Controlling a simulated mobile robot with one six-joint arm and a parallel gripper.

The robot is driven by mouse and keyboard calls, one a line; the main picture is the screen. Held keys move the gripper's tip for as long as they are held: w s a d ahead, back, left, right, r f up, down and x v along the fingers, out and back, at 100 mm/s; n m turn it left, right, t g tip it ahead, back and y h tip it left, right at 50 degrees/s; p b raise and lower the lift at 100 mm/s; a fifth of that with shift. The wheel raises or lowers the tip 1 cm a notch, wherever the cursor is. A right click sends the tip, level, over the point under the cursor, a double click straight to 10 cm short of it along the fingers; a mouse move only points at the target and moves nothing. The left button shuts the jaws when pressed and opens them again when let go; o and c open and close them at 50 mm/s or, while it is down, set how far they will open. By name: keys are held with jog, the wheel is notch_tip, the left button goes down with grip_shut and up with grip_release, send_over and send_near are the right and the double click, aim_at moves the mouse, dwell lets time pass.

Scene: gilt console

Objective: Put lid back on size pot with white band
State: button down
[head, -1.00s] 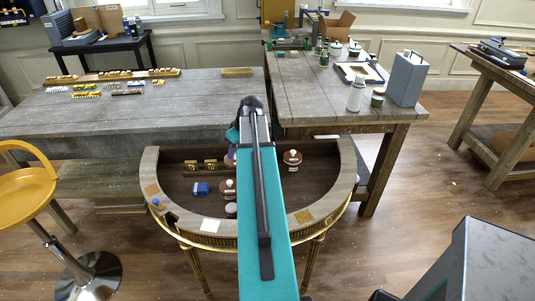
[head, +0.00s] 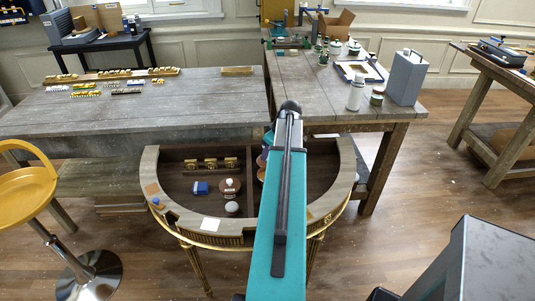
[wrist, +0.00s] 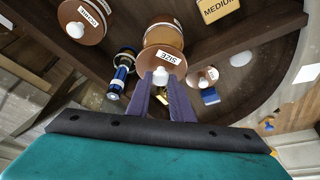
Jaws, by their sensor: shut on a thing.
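My gripper (wrist: 161,80) is shut on the white knob of a brown round lid (wrist: 178,64) with a white SIZE label. Directly beyond the lid in the wrist view is a brown round pot (wrist: 162,36) with a pale band. The lid covers part of it, and I cannot tell whether they touch. Another brown SIZE pot (wrist: 88,14) with a white knob is at the upper left. In the head view my gripper (head: 263,160) is mostly behind my arm, over the console's right half. A brown white-knobbed pot (head: 230,188) stands left of it.
The half-round console (head: 150,165) has a raised rim and a dark divided interior. A blue object (head: 200,188), a small white-topped jar (head: 232,208) and a gilt piece (head: 211,163) stand in its left half. A grey workbench (head: 180,105) lies behind.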

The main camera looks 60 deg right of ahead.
jog(key=shift+f, duration=0.2)
jog(key=shift+f+b, duration=1.7)
jog(key=shift+f, duration=1.3)
jog(key=shift+f+b, duration=0.2)
jog(key=shift+b, duration=0.2)
dwell(0.7)
dwell(0.4)
jog(key=c, duration=1)
grip_release()
jog(key=shift+w+r, duration=0.1)
jog(key=shift+r, duration=0.05)
jog(key=shift+r+p, duration=1.8)
jog(key=shift+r, duration=1.6)
